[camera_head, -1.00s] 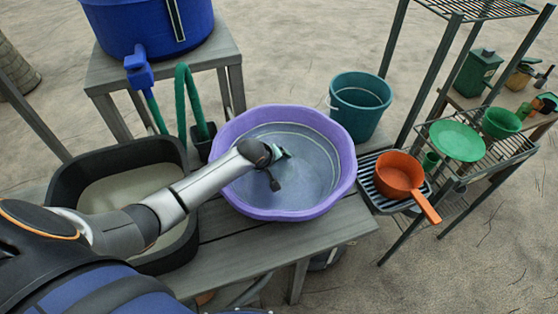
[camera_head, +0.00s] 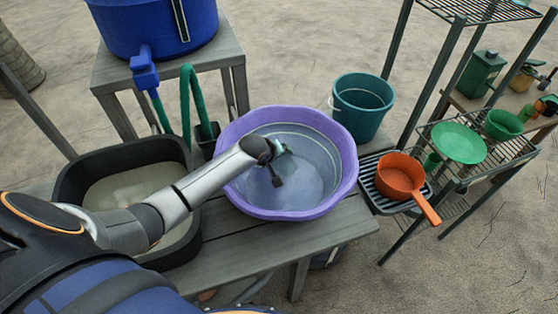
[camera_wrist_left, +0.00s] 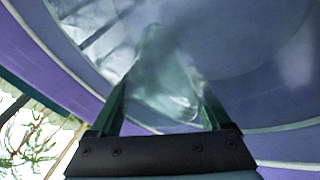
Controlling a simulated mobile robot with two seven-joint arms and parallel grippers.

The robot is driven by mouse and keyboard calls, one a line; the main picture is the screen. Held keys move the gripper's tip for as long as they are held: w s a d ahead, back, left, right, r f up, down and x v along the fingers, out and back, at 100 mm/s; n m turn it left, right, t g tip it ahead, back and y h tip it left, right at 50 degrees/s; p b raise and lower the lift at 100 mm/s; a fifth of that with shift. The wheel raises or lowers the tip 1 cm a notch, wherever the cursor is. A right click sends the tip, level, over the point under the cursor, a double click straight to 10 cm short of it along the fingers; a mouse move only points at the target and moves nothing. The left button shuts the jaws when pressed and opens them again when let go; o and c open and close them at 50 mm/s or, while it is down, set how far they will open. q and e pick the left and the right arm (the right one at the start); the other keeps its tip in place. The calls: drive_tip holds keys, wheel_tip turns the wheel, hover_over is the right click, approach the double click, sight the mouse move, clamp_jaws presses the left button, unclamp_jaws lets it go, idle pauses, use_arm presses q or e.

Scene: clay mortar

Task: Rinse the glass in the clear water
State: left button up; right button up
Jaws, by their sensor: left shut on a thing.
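A purple basin (camera_head: 345,180) of clear water stands on the wooden bench. My left arm reaches over its left rim, and my left gripper (camera_head: 280,150) is inside the basin. In the left wrist view the fingers (camera_wrist_left: 165,105) are shut on the clear glass (camera_wrist_left: 165,75), which lies between them; purple basin wall shows around it. In the head view the glass is small and mostly hidden by the gripper. I cannot tell how deep the glass is in the water. My right gripper is not in view.
A black tub (camera_head: 70,180) of cloudy water stands left of the basin. A teal bucket (camera_head: 362,118) stands behind right. An orange pan (camera_head: 400,175) sits on a dark rack at the right. A blue barrel (camera_head: 155,30) with a tap stands behind, and a metal shelf holds green dishes (camera_head: 459,142).

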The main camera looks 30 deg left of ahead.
use_arm(q)
wheel_tip(320, 180, up, 18)
idle(1.2)
idle(1.0)
